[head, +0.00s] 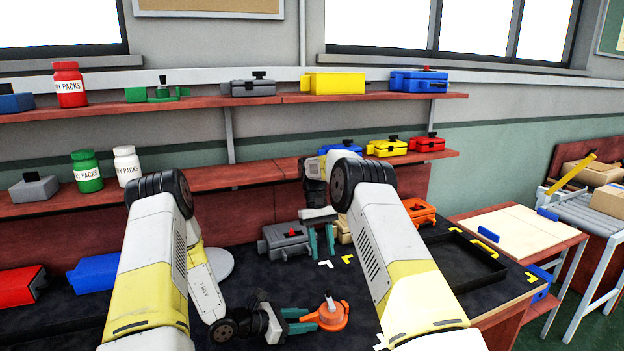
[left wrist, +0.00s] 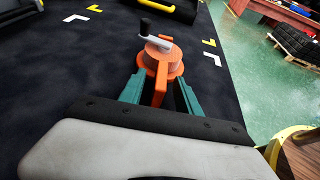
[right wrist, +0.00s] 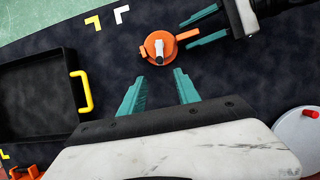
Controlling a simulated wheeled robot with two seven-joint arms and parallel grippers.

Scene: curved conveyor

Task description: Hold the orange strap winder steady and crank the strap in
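The orange strap winder (head: 330,317) lies on the dark bench mat with its grey crank and knob upright on top. It also shows in the left wrist view (left wrist: 168,66) and the right wrist view (right wrist: 157,46). My left gripper (head: 299,320) is low at the winder. Its teal fingers (left wrist: 160,88) stand apart on either side of the winder's orange handle, with gaps visible between. My right gripper (head: 321,242) points down farther back over the bench, open and empty. In the right wrist view its fingertips (right wrist: 162,84) are apart from the winder.
A black tray (head: 478,272) with a yellow handle sits at the right. A grey box (head: 285,242) and an orange box (head: 419,212) stand at the back. A pale round disc (right wrist: 302,140) lies on the mat. White and yellow corner marks lie near the winder.

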